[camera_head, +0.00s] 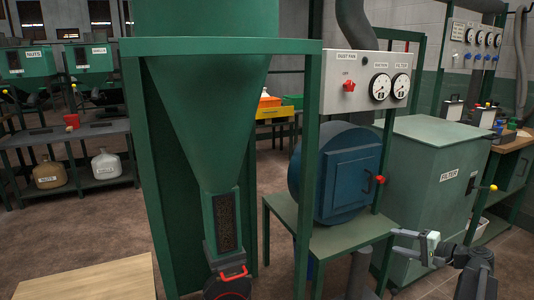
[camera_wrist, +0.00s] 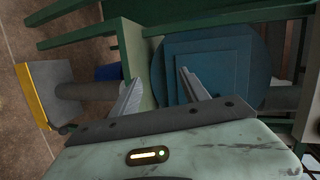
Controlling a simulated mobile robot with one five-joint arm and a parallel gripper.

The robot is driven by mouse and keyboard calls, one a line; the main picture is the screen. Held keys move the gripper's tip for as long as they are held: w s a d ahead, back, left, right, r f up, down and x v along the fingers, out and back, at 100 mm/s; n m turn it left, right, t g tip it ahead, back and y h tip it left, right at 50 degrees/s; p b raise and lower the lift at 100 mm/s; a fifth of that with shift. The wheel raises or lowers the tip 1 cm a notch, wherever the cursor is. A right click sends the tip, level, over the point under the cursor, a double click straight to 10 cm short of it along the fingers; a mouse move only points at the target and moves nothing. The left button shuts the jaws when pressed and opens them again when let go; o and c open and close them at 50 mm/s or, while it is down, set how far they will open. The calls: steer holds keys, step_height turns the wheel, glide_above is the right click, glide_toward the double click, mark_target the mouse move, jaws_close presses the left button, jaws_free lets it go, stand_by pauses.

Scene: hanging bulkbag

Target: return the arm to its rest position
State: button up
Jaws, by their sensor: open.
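My gripper (camera_head: 396,240) shows at the lower right of the head view, in front of the green filter cabinet and to the right of the green stand. My dark arm link is behind it at the right edge. In the wrist view my gripper (camera_wrist: 158,84) has its two fingers spread apart, with nothing between them. The wrist view is turned on its side. Beyond the fingers it shows the blue round housing (camera_wrist: 215,62) and the green stand (camera_wrist: 134,50). I cannot tell the exact gap between the fingers and the stand.
The blue housing (camera_head: 337,175) has a red-knobbed door and sits on the green stand (camera_head: 340,235). The filter cabinet (camera_head: 432,190) has a yellow-knobbed lever. A gauge panel (camera_head: 365,84) hangs above. A large green hopper (camera_head: 208,110) stands left. Open floor shows at left.

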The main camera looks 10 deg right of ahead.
steer(key=w+a+f+n+g, duration=0.1)
steer(key=a+f+n+g, duration=0.3)
steer(key=a, duration=0.8)
steer(key=w+a+f+n+g, duration=0.1)
steer(key=a+f+g, duration=0.4)
steer(key=a, duration=0.8)
steer(key=s+a+f+n+g+h, duration=0.2)
steer(key=s+a+f+n+h, duration=0.15)
steer(key=a, duration=0.55)
steer(key=s+a+f+n+g+h, duration=0.25)
steer(key=s+a+f, duration=0.25)
steer(key=a, duration=0.4)
step_height(320, 180, up, 36)
steer(key=h+p, duration=0.1)
steer(key=p, duration=3.5)
steer(key=shift+s+d+r+n, duration=0.15)
steer(key=shift+d+r+n, duration=0.1)
steer(key=shift+n, duration=0.15)
steer(key=shift+t, duration=0.25)
